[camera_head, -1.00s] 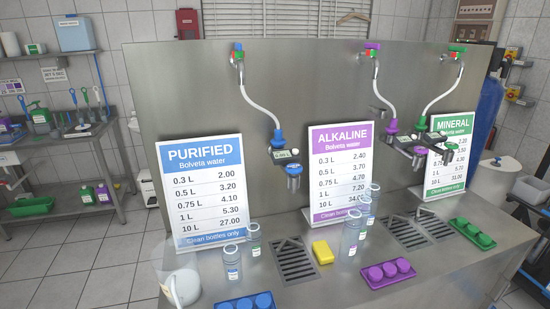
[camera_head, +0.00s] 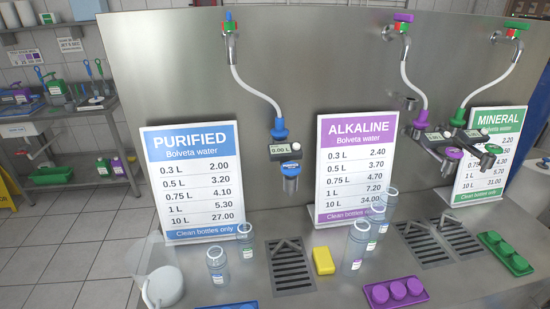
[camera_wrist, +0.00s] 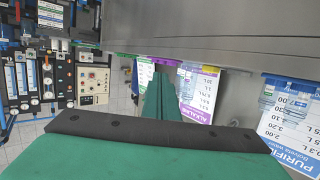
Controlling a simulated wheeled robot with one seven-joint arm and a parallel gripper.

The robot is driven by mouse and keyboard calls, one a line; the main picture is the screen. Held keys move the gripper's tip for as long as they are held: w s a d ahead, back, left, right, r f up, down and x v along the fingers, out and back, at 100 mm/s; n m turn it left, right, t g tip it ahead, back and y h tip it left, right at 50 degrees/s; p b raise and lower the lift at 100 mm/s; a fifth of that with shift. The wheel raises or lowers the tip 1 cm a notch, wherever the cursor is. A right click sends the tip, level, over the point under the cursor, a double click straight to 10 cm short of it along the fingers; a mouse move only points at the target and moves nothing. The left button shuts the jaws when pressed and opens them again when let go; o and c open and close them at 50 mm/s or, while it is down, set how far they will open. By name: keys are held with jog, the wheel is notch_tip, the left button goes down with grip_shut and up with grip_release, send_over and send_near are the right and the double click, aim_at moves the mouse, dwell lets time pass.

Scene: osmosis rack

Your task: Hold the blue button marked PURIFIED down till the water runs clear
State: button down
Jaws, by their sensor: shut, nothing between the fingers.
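The blue button (camera_head: 290,167), with lettering too small to read, sits on the front of the left dispenser head, above its metal nozzle (camera_head: 290,184). A small display (camera_head: 291,150) behind it appears to read 0.00 L. A blue hose fitting (camera_head: 280,132) joins the head to a white hose. The PURIFIED price board (camera_head: 191,180) stands to the left. No water shows under this nozzle. My gripper (camera_wrist: 163,82) has green fingers, shut and empty, in the wrist view; it is absent from the head view. The blue button is not visible in the wrist view.
Clear bottles (camera_head: 217,267) stand before the PURIFIED board. A drain grate (camera_head: 290,266) lies below the nozzle, with a yellow sponge (camera_head: 323,261) beside it. The ALKALINE board (camera_head: 356,168) and purple-fitted head (camera_head: 440,143) are to the right. A steel back panel (camera_head: 170,70) rises behind.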

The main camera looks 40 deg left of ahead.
jog(key=shift+w, duration=0.35)
jog(key=w+a+r+m+y, duration=0.1)
jog(key=w+a, duration=0.1)
jog(key=w, duration=0.7)
jog(key=w+a+y, duration=0.1)
jog(key=w+a, duration=0.2)
jog(key=w, duration=0.5)
jog(key=w+a+r+n+y, duration=0.1)
jog(key=w+a+r+y, duration=0.3)
jog(key=w+a+r, duration=0.55)
jog(key=w+a+r+n+g+y, duration=0.15)
jog(key=w+a+r, duration=0.25)
jog(key=r, duration=0.4)
jog(key=w+a+r+n+g+y, duration=0.1)
jog(key=w+a+r+n+y, duration=0.25)
jog(key=r, duration=0.35)
jog(key=s+a+r+n+g, duration=0.1)
jog(key=s+a+r+n, duration=0.1)
jog(key=r, duration=0.6)
jog(key=s+a+r+n+g, duration=0.2)
jog(key=a+r, duration=0.1)
jog(key=r, duration=0.5)
jog(key=shift+s+a+r+n+y, duration=0.25)
jog(key=shift+s+a+n+y, duration=0.05)
jog(key=shift+s+a+n, duration=0.1)
